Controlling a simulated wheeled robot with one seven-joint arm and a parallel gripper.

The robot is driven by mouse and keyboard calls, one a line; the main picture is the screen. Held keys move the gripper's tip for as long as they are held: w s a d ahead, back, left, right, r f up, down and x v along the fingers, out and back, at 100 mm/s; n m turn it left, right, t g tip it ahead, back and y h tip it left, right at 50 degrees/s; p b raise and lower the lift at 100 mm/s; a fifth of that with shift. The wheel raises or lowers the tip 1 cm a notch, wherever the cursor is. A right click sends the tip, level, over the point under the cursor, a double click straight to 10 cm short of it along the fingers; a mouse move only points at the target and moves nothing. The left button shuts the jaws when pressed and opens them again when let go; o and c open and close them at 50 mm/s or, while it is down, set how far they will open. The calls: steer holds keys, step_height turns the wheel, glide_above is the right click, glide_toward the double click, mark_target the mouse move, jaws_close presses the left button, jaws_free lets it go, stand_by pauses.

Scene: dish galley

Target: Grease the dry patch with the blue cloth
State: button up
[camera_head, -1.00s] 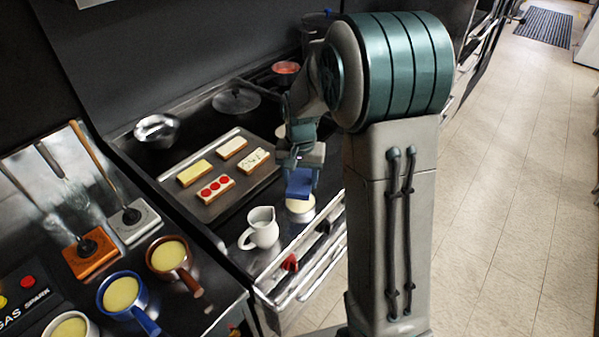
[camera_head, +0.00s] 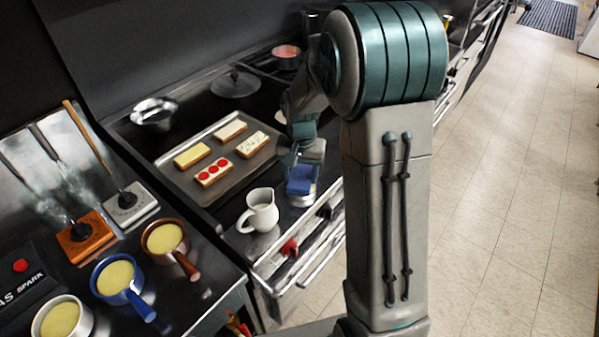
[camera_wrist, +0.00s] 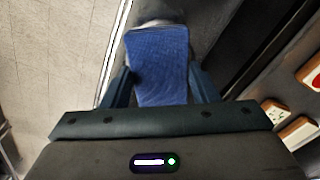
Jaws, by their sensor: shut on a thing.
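The blue cloth (camera_head: 299,181) is folded into a pad and sits between the fingers of my gripper (camera_head: 303,166), which is shut on it. The cloth also shows in the wrist view (camera_wrist: 158,68), between both fingers of my gripper (camera_wrist: 160,88). In the head view the cloth is over a low round tin (camera_head: 301,200) at the counter's front edge and hides most of its top. I cannot tell whether the cloth touches what is in it. I cannot make out a dry patch in either view.
A tray (camera_head: 237,178) with several topped slices lies left of my gripper. A white jug (camera_head: 261,211) stands close to the left of the tin. Red (camera_head: 290,248) knobs line the front edge. Several pots, including a blue one (camera_head: 119,279), stand lower left.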

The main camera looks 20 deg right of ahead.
mark_target(301, 177)
steer(key=shift+s+f+b, duration=0.15)
steer(key=shift+f+b, duration=0.35)
steer(key=shift+f, duration=0.15)
stand_by(1.6)
steer(key=shift+r, duration=0.1)
steer(key=shift+r+p, duration=2.4)
steer(key=shift+r, duration=1.15)
steer(key=shift+f, duration=0.1)
